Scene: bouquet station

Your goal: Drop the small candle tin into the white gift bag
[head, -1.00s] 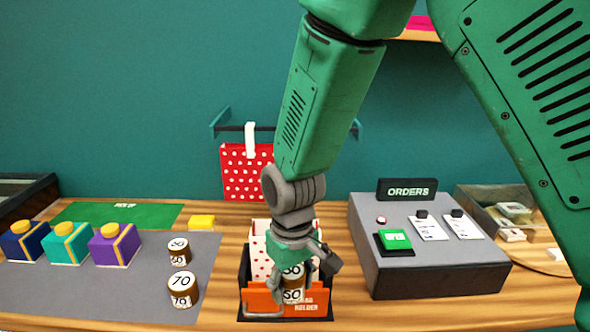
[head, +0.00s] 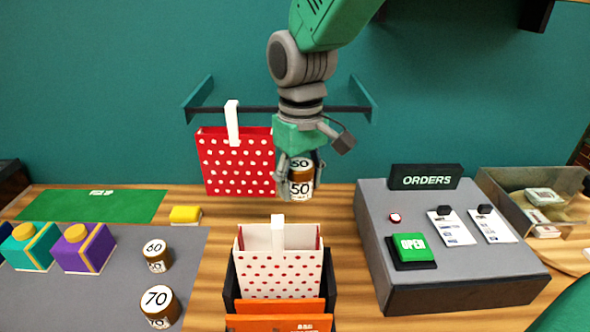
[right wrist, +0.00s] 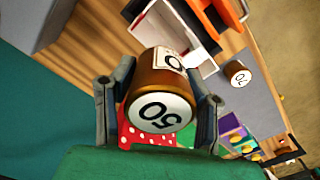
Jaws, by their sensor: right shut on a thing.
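The small candle tin (head: 301,177) is brown with white labels marked 50. My right gripper (head: 298,188) is shut on it and holds it in the air, behind and above the white gift bag. The right wrist view shows the tin (right wrist: 162,98) between the two fingers of the gripper (right wrist: 160,95). The white gift bag (head: 280,275) has red dots, a red inside and a white handle. It stands upright in a dark holder with an orange front (head: 280,320), its top open. My left gripper is not in view.
A red dotted bag (head: 235,165) hangs from a rail behind. Tins marked 60 (head: 157,256) and 70 (head: 160,306) stand on the grey mat (head: 95,300) at left. A grey orders console (head: 445,290) stands at right. Bare wood lies between holder and console.

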